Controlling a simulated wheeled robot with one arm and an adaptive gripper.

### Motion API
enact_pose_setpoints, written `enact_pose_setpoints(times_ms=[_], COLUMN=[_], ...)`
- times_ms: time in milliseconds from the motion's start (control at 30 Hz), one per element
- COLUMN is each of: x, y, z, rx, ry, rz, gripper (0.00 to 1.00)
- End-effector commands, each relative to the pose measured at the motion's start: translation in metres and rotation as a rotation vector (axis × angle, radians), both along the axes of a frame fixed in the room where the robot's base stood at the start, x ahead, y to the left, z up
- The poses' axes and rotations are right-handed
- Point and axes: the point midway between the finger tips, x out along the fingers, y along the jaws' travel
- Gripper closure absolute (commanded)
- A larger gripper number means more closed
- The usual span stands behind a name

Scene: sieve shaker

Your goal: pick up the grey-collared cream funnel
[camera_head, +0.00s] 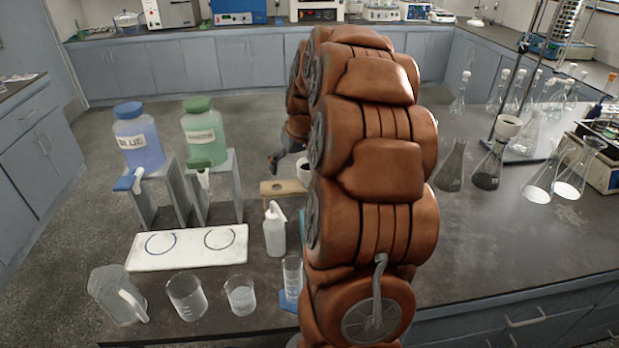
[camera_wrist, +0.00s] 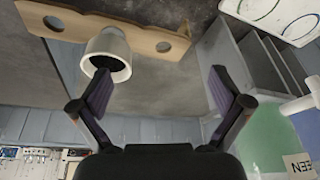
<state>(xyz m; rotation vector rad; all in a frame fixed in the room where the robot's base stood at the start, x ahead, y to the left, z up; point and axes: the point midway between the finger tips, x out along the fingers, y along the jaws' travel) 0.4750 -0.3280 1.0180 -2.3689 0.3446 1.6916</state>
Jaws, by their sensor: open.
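A cream funnel (camera_wrist: 107,50) sits at the wooden holder (camera_wrist: 145,40) in the wrist view, between two open holes. Its dark opening faces my gripper, and its collar colour is hard to tell. In the head view the funnel (camera_head: 304,172) is partly hidden by my arm. My gripper (camera_wrist: 160,82) is open and empty. The left finger in the wrist view overlaps the funnel's rim in the picture; whether they touch is unclear. The funnel lies left of the gap between the fingers.
A white squeeze bottle (camera_head: 274,230) stands near the wooden holder. Blue (camera_head: 138,140) and green (camera_head: 204,135) carboys stand on grey stands to the left. A white tile (camera_head: 188,247) and several beakers lie in front. Flasks and a stand crowd the right bench.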

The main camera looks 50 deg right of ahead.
Motion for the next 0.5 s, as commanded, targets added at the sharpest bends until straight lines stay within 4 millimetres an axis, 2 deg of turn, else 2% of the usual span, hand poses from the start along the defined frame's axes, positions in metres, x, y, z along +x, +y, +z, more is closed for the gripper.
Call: enact_pose_setpoints(times_ms=[33, 100, 200, 333, 500], x=[0.000, 0.000, -0.002, -0.004, 0.000], y=[-0.022, -0.046, -0.071, -0.087, -0.092], z=[-0.003, -0.004, -0.007, -0.009, -0.019], rx=[-0.009, -0.026, -0.041, -0.052, -0.054], ry=[-0.011, -0.028, -0.040, -0.048, -0.050], rz=[-0.022, -0.045, -0.067, -0.080, -0.082], gripper=[0.00, 0.00, 0.00, 0.00, 0.00])
